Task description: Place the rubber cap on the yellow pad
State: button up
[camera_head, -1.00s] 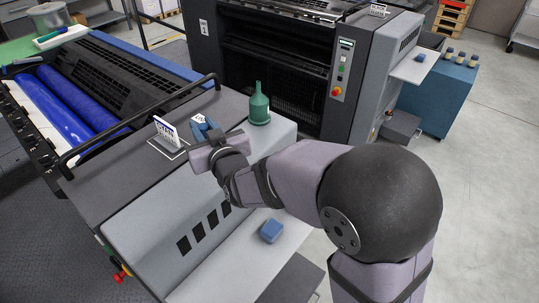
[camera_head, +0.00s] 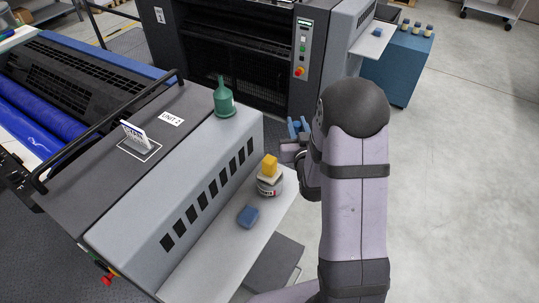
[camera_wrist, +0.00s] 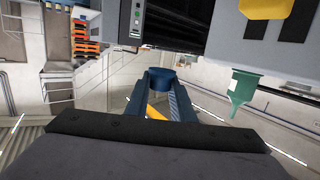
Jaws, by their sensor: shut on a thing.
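My gripper (camera_head: 297,128) is out past the right edge of the grey ledge, at the right of the yellow pad. In the wrist view its two blue fingers (camera_wrist: 160,95) are shut on a dark blue round piece, which looks like the rubber cap (camera_wrist: 161,74). In the head view the cap cannot be told apart from the blue fingers. The yellow pad (camera_head: 270,164) sits on top of a small grey-and-white tin (camera_head: 268,184) on the ledge. A yellow shape at the wrist view's top right looks like the same pad (camera_wrist: 266,8). Cap and pad are apart.
A blue block (camera_head: 248,216) lies on the light ledge (camera_head: 212,262) near the tin. A blue cabinet (camera_head: 398,68) with several small pieces stands at the back right. Floor at the right is clear.

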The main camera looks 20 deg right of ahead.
jog(key=s+a+r+n+y, duration=0.2)
jog(key=a+n+y, duration=0.3)
jog(key=a+y, duration=0.2)
jog(key=shift+s+a+r, duration=0.4)
jog(key=shift+a, duration=0.7)
jog(key=shift+f+p, duration=0.1)
jog(key=shift+p, duration=0.2)
send_over(270, 159)
jog(key=shift+f+p, duration=0.35)
jog(key=shift+f, duration=2.65)
jog(key=shift+f+p, duration=0.35)
jog(key=shift+f, duration=1.55)
